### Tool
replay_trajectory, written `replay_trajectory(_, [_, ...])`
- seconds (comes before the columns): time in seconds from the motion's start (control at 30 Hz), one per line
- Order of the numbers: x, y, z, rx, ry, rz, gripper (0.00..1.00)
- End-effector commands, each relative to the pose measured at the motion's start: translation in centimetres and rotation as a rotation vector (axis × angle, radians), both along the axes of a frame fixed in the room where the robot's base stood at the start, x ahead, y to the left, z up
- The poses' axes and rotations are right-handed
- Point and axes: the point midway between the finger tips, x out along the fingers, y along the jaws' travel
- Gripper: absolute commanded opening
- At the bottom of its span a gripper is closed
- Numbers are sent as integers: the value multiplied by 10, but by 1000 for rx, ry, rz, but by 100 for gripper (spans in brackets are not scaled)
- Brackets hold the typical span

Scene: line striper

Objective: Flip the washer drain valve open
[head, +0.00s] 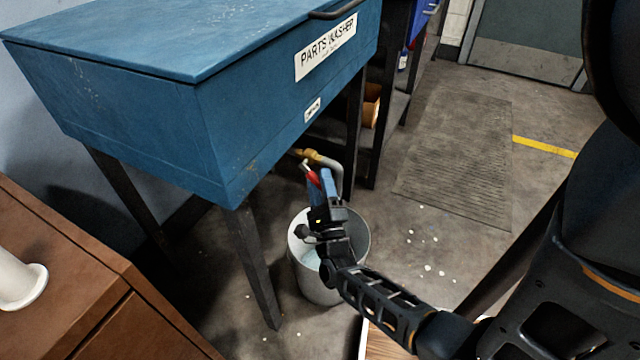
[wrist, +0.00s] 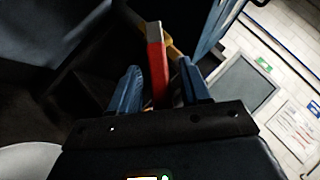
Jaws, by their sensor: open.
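The parts washer (head: 250,110) is a blue cabinet on dark legs, with a white label on its front. Under it a brass drain valve (head: 308,155) with a grey curved outlet pipe (head: 338,178) sits above a bucket. The valve's red lever (head: 312,177) shows at my gripper (head: 318,180). In the wrist view the red lever (wrist: 157,62) stands between the two blue fingers of my gripper (wrist: 160,85), with gaps visible on both sides. My gripper is open around it. Brass (wrist: 172,45) shows behind the lever; the rest of the valve is mostly hidden.
A light grey bucket (head: 355,240) stands on the floor below the outlet, partly behind my arm. A washer leg (head: 258,270) stands left of it. A brown cabinet (head: 90,290) is at lower left.

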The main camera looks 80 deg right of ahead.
Motion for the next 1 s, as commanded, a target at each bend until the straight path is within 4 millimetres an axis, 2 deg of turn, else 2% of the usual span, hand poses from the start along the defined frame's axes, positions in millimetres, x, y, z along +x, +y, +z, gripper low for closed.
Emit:
replay_trajectory(0.17, [-3,7,-4,1,1,2,47])
replay_trajectory(0.6, [-28,58,-31,1,1,1,47])
replay_trajectory(1.0, [-30,64,-33,0,0,0,45])
